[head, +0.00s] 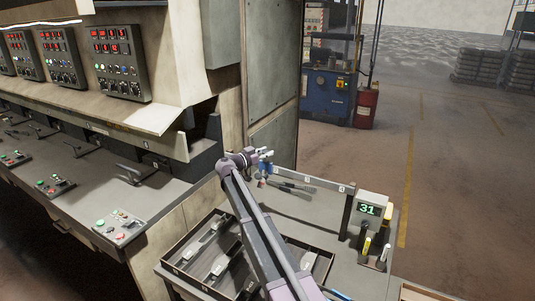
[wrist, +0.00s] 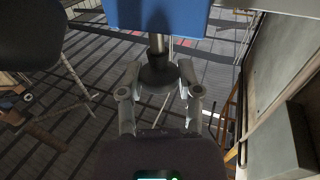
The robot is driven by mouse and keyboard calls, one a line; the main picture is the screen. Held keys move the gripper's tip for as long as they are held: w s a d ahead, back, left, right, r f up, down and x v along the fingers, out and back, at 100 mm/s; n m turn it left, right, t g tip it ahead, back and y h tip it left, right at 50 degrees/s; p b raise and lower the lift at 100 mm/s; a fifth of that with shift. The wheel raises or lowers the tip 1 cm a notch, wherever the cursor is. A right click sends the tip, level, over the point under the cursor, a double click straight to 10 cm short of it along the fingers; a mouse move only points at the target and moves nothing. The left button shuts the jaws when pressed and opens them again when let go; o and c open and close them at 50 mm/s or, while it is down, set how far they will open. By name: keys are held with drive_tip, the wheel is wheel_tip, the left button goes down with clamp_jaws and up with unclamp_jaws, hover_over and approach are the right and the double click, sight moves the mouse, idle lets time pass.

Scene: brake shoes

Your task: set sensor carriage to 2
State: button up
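A blue block (wrist: 150,12), which looks like the sensor carriage, fills the top middle of the wrist view. A metal stem runs from it to a black knob (wrist: 157,76). My gripper (wrist: 159,72) has one finger on each side of this knob, very close to it; whether both fingers touch it I cannot tell. In the head view my gripper (head: 264,155) is at the back left of the grey bench, by a small blue part (head: 265,168). A low rail with small number labels (head: 340,188) runs along the bench's back; the carriage's number is not readable.
A box with a green display reading 31 (head: 368,210) stands at the bench's right, with yellow and white handled tools (head: 385,254) by it. A divided tray (head: 178,262) with metal parts lies in front. A control console (head: 120,228) stands left.

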drive_tip(key=o, duration=0.3)
drive_tip(key=shift+o, duration=0.2)
drive_tip(key=shift+a, duration=0.1)
drive_tip(key=v, duration=1.1)
drive_tip(key=shift+s+a, duration=0.3)
